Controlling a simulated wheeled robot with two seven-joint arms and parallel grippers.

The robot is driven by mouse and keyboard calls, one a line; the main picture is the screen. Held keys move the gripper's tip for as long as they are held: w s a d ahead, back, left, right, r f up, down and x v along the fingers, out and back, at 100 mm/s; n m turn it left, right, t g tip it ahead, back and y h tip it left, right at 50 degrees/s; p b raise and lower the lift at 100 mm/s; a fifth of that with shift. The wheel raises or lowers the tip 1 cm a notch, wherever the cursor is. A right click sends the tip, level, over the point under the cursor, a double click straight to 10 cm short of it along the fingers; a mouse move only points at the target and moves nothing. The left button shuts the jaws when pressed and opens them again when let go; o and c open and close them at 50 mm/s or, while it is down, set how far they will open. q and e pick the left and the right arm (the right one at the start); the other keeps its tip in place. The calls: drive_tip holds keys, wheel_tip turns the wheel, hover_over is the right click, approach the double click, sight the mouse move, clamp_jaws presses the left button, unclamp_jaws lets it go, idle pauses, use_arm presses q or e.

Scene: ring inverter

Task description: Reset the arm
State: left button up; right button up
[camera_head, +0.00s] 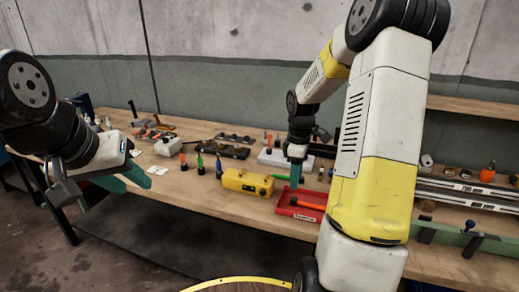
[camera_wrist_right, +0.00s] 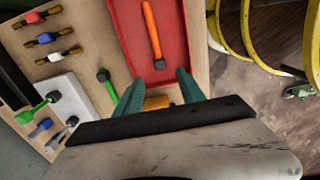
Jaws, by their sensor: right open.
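That tool also shows in the head view (camera_head: 306,204). My left gripper (camera_head: 136,185) is at the left, near the bench's front edge. Its teal fingers are apart and I see nothing between them.
The wooden workbench (camera_head: 212,199) runs along the wall. A yellow box (camera_head: 248,182) stands left of the tray; green and orange screwdrivers (camera_head: 199,163) stand behind it. A white block (camera_head: 168,147) is farther left. Metal rails (camera_head: 470,192) lie at the right. A yellow ring (camera_head: 235,281) is in front.

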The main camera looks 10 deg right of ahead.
drive_tip(key=s+a+r+m+t, duration=0.2)
drive_tip(key=s+a+r+m, duration=0.15)
drive_tip(key=r, duration=0.35)
drive_tip(key=s+a+r+m+t, duration=0.1)
drive_tip(key=s+a+r+m, duration=0.15)
drive_tip(key=s+r, duration=0.35)
drive_tip(key=s+a+r+m+t+y, duration=0.2)
drive_tip(key=s+a+r+m, duration=0.3)
drive_tip(key=s, duration=0.6)
drive_tip(key=shift+a+r+t, duration=0.4)
drive_tip(key=shift+a+t, duration=0.2)
drive_tip(key=shift+a, duration=0.2)
